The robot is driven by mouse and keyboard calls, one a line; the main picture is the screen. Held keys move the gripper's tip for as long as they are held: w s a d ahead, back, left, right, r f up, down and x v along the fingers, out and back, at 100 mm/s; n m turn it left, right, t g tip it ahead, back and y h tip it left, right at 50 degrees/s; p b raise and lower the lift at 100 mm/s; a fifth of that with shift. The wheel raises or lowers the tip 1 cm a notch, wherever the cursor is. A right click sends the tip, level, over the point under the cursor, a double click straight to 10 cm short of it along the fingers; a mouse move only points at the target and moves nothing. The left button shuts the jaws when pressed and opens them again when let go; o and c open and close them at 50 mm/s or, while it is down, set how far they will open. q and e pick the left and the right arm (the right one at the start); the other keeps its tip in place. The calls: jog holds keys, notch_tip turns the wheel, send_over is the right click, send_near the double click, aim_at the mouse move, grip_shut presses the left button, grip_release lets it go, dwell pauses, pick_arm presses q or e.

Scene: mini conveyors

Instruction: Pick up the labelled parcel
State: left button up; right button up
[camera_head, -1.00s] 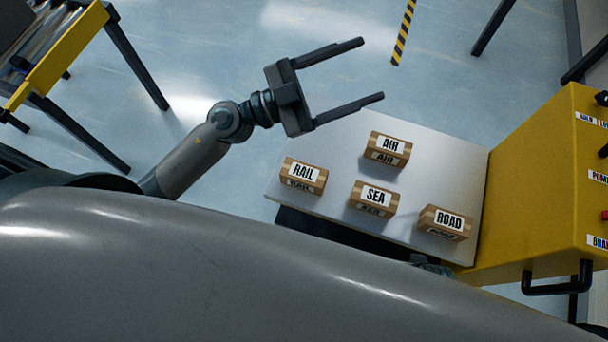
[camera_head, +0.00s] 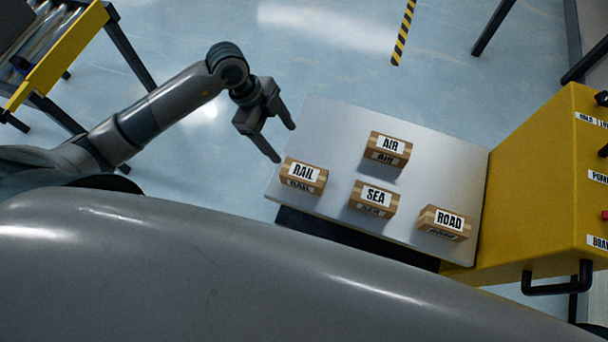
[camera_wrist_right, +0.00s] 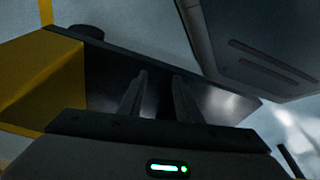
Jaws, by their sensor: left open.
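Four small brown parcels with white labels stand apart on a grey tabletop (camera_head: 330,125) in the head view. The RAIL parcel (camera_head: 304,175) is at the left, the AIR parcel (camera_head: 388,149) at the back, the SEA parcel (camera_head: 374,198) in the middle front and the ROAD parcel (camera_head: 444,223) at the front right. My left gripper (camera_head: 284,144) is open and empty, off the table's left edge, just behind the RAIL parcel in the picture. My right gripper (camera_wrist_right: 160,77) shows only in the right wrist view, its fingers apart with nothing seen between them.
A yellow cabinet (camera_head: 525,185) with labels and a black handle (camera_head: 558,280) stands right of the table. A yellow-framed roller conveyor (camera_head: 60,58) is at the top left. The right wrist view shows a dark slab close to the fingers.

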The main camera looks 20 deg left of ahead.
aim_at(301, 171)
pick_arm(q)
jog(key=shift+d+f, duration=0.1)
jog(key=shift+f, duration=0.05)
jog(key=x, duration=1.1)
jog(key=shift+d+f, duration=0.25)
jog(key=shift+f, duration=0.2)
pick_arm(e)
jog(key=shift+w+a+r, duration=0.1)
jog(key=shift+w+r, duration=0.25)
jog(key=shift+r, duration=0.4)
pick_arm(q)
jog(key=shift+s+d+f, duration=0.15)
jog(key=shift+s+f, duration=0.05)
jog(key=shift+f, duration=0.2)
jog(key=x, duration=0.3)
jog(key=shift+s+d+f+b, duration=0.1)
jog(key=shift+s+f+b, duration=0.15)
jog(key=shift+f+b, duration=0.15)
jog(key=shift+f, duration=0.2)
pick_arm(e)
jog(key=shift+w+r, duration=0.1)
jog(key=shift+r, duration=0.15)
